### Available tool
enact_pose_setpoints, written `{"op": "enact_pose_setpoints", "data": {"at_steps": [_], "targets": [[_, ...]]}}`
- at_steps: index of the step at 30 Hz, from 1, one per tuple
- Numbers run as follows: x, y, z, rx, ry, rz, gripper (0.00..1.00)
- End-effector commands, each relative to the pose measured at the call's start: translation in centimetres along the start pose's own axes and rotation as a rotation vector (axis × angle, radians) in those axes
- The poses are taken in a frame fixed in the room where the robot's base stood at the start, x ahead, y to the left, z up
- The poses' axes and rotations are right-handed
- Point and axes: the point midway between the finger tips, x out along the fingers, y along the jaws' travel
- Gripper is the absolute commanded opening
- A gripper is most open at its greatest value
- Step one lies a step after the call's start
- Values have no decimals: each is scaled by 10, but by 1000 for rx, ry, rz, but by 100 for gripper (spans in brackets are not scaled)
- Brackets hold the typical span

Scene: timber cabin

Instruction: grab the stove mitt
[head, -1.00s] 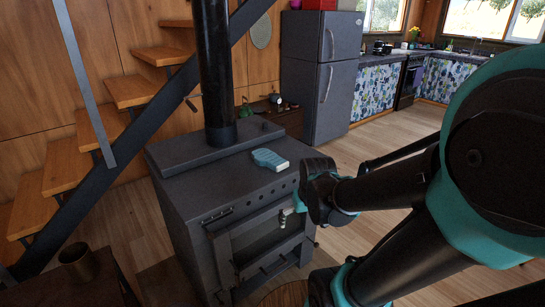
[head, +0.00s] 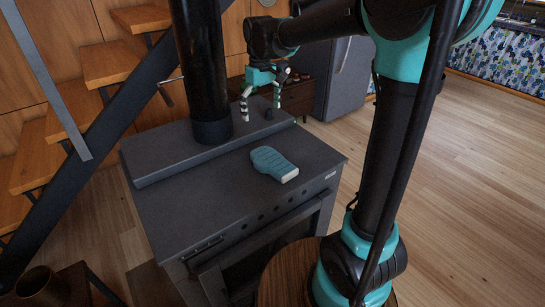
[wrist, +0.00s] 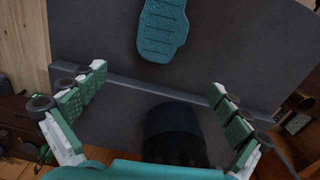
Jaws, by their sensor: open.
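The stove mitt (head: 270,162) is teal with a pale cuff. It lies flat on the dark stove top (head: 205,205), toward the right side in the head view. It also shows in the wrist view (wrist: 163,28) at the top middle, cut off by the frame edge. My gripper (head: 262,108) is open and empty. It hangs above the raised back ledge of the stove, behind the mitt and apart from it. In the wrist view the two fingers (wrist: 157,92) are spread wide, and the mitt lies beyond their tips.
The black stovepipe (head: 200,75) rises from the back ledge, just left of my gripper. It also shows in the wrist view (wrist: 172,135) between the fingers. Wooden stairs (head: 90,115) stand at the left. A metal cup (head: 42,287) is at the lower left. Open floor lies right.

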Motion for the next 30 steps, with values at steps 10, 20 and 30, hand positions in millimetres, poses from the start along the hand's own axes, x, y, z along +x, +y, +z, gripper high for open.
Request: {"op": "enact_pose_setpoints", "data": {"at_steps": [10,20,30], "targets": [[70,1,0,2,1,0,100],[110,1,0,2,1,0,100],[148,3,-1,2,1,0,100]]}}
